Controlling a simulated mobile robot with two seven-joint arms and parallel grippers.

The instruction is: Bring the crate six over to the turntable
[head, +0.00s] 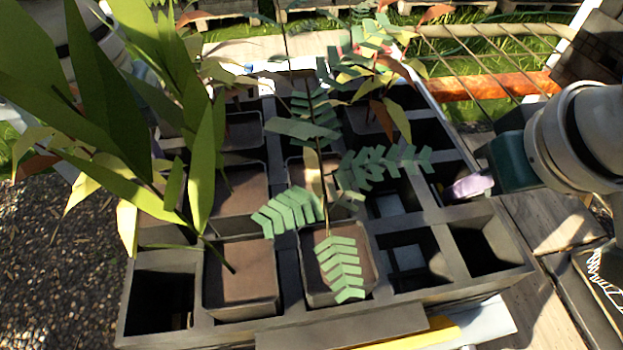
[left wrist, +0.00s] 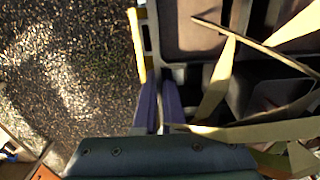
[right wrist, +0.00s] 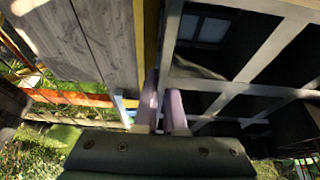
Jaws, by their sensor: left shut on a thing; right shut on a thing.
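The crate (head: 345,328) is a dark grey grid of square compartments and fills the middle of the head view. Several hold brown-soiled pots with leafy plants; others are empty. No number on it is readable. My right gripper (head: 468,187) is shut on the crate's right wall, its pale purple fingers also showing in the right wrist view (right wrist: 165,108). My left gripper (left wrist: 158,103) is shut on the crate's opposite wall; in the head view large leaves mostly cover it. I cannot make out a turntable in any view.
A yellow strip (head: 425,335) and a pale panel (head: 488,325) show below the crate's near edge. Gravel (head: 60,240) lies left, wooden planks (head: 550,220) right. An orange-red beam (head: 490,90) and thin bars stand behind on the right. Tall leaves (head: 110,70) block the left side.

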